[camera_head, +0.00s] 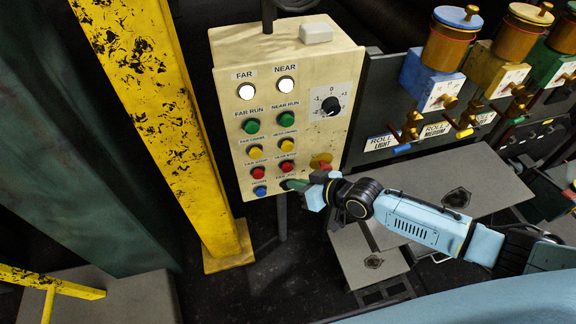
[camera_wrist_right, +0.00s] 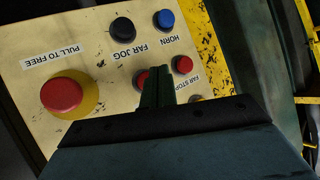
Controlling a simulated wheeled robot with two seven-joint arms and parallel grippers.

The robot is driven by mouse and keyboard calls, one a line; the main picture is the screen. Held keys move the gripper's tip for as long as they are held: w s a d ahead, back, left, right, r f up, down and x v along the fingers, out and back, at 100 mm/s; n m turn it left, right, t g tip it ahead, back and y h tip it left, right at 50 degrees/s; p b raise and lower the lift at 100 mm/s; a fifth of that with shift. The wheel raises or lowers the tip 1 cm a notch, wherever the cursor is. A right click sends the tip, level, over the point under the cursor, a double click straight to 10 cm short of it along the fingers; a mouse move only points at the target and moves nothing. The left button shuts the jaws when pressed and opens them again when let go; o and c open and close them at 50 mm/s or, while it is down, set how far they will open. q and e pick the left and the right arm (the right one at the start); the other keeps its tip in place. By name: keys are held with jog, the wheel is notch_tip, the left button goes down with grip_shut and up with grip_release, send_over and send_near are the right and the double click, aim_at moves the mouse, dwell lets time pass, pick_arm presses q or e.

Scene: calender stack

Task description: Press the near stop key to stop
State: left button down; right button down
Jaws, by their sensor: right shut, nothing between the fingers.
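The cream control panel (camera_head: 285,60) has a FAR column and a NEAR column of buttons. The near stop key is the red button (camera_head: 286,167) in the NEAR column, beside the red far stop key (camera_head: 258,173). My right gripper (camera_head: 291,185) is shut and empty, its fingertips just below the near stop key in the head view. In the right wrist view the shut fingers (camera_wrist_right: 157,76) overlap the near stop key (camera_wrist_right: 142,80), partly hiding it; the far stop key (camera_wrist_right: 182,64) is to their right. I cannot tell whether the tips touch the panel. My left gripper is not in view.
A red pull-to-free knob on a yellow base (camera_wrist_right: 64,95) is nearby, partly behind my wrist in the head view. The blue horn button (camera_wrist_right: 165,18) and black jog button (camera_wrist_right: 122,27) are close. A yellow post (camera_head: 150,100) stands left of the panel.

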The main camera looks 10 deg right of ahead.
jog(key=s+p, duration=0.2)
jog(key=s, duration=0.1)
jog(key=shift+s, duration=0.2)
dwell(0.6)
jog(key=s+d+f+m+g+h, duration=0.1)
jog(key=s+d+f+h, duration=0.3)
jog(key=f, duration=0.6)
jog(key=s+d+f+m+g+h, duration=0.1)
jog(key=s+d+f+h, duration=0.1)
jog(key=s+d+f, duration=0.65)
jog(key=s+f+g, duration=0.2)
jog(key=s+f, duration=0.2)
jog(key=s, duration=0.5)
jog(key=s+a+f+g+h, duration=0.1)
jog(key=s+f, duration=0.4)
jog(key=s, duration=0.5)
jog(key=s+f+g+h, duration=0.1)
jog(key=s+f+g, duration=0.2)
jog(key=s, duration=0.6)
notch_tip(320, 180, down, 2)
jog(key=shift+s+a+f+m, duration=0.1)
jog(key=shift+s+a+m, duration=0.15)
jog(key=shift+a+m, duration=0.15)
